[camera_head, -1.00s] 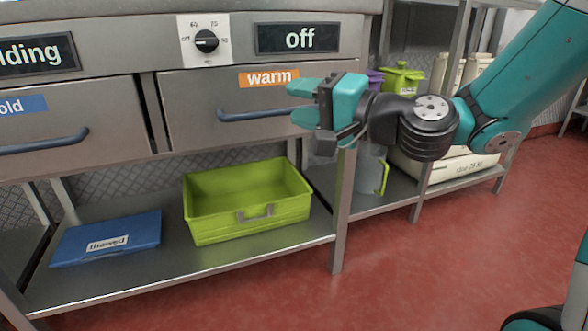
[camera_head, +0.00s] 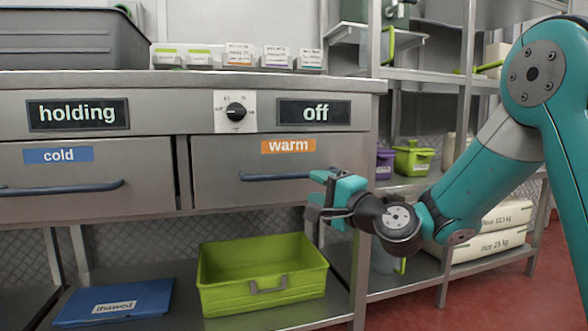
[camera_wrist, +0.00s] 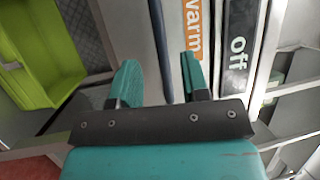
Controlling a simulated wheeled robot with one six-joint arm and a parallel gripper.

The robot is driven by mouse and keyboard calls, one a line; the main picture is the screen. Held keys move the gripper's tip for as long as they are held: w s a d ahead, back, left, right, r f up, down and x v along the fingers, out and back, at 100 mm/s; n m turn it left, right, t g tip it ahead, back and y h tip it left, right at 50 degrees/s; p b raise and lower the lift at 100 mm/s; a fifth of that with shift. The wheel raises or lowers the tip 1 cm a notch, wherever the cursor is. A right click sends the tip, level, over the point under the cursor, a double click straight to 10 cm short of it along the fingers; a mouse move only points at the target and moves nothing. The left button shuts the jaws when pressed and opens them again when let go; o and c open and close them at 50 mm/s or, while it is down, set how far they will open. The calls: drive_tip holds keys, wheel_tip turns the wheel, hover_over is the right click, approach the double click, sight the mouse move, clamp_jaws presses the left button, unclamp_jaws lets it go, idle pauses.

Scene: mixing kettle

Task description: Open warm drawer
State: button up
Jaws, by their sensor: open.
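The warm drawer (camera_head: 228,190) is a grey metal front with an orange "warm" label (camera_head: 288,146) and looks shut, flush with the cold drawer beside it. Its blue bar handle (camera_head: 262,177) runs across the front; its right end is hidden behind my gripper (camera_head: 322,192). My gripper is open at the handle's right end. In the wrist view, the handle (camera_wrist: 160,40) runs between the two teal fingers of my gripper (camera_wrist: 161,65), with a gap on each side.
The cold drawer (camera_head: 75,180) is to the left. A knob (camera_head: 236,112) and an "off" display (camera_head: 315,112) sit above. A green tray (camera_head: 262,287) and a blue "thawed" lid (camera_head: 115,302) lie on the shelf below. A rack post (camera_head: 362,245) stands right of the drawer.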

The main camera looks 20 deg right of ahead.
sight(297, 177)
drive_tip(key=x, duration=0.8)
drive_tip(key=shift+p, duration=0.3)
clamp_jaws()
